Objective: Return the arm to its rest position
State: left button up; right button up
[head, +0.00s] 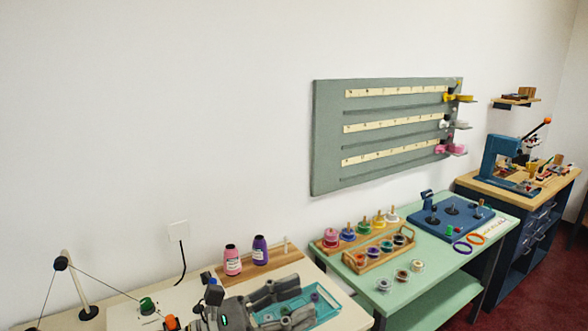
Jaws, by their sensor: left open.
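My left gripper (303,299) reaches in from the bottom of the head view, low over the cream table. Its two dark grey fingers are spread apart and point to the right. It is above or in front of a blue tray (327,300), which it partly covers. A small purple thing shows between the fingers, and I cannot tell whether it touches them. My right gripper is out of view.
A pink thread cone (232,260) and a purple one (260,250) stand behind my gripper. A green table (431,285) to the right holds spools, a wooden tray (352,264) and a blue board (428,220). A grey-green panel (330,150) hangs on the wall.

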pick_arm(q)
jog(key=w+a+n+t+y, duration=0.2)
jog(key=a+n+t+y, duration=0.3)
jog(key=n, duration=0.6)
jog(key=w+a+n+t+y, duration=0.2)
jog(key=a+n+t+y, duration=0.2)
jog(key=n+t, duration=0.55)
jog(key=s+a+f+n+g+y, duration=0.25)
jog(key=a+f+n+y, duration=0.25)
jog(key=f+n, duration=0.3)
jog(key=s+a+f+n+g+y, duration=0.1)
jog(key=a+f+n+g+y, duration=0.4)
jog(key=n, duration=0.6)
jog(key=s+a+f+n+g, duration=0.1)
jog(key=s+f+n+g, duration=0.45)
jog(key=s+f, duration=0.5)
jog(key=s+f+n+g, duration=0.5)
jog(key=s+f+g, duration=0.15)
jog(key=s, duration=0.75)
notch_tip(320, 180, down, 28)
jog(key=b, duration=0.2)
jog(key=s+a+f+g+b, duration=0.1)
jog(key=s+a+f, duration=0.2)
jog(key=s+f, duration=1.4)
jog(key=shift+s+a+f+m, duration=0.15)
jog(key=shift+s+f+m, duration=0.05)
jog(key=shift+f+m, duration=0.2)
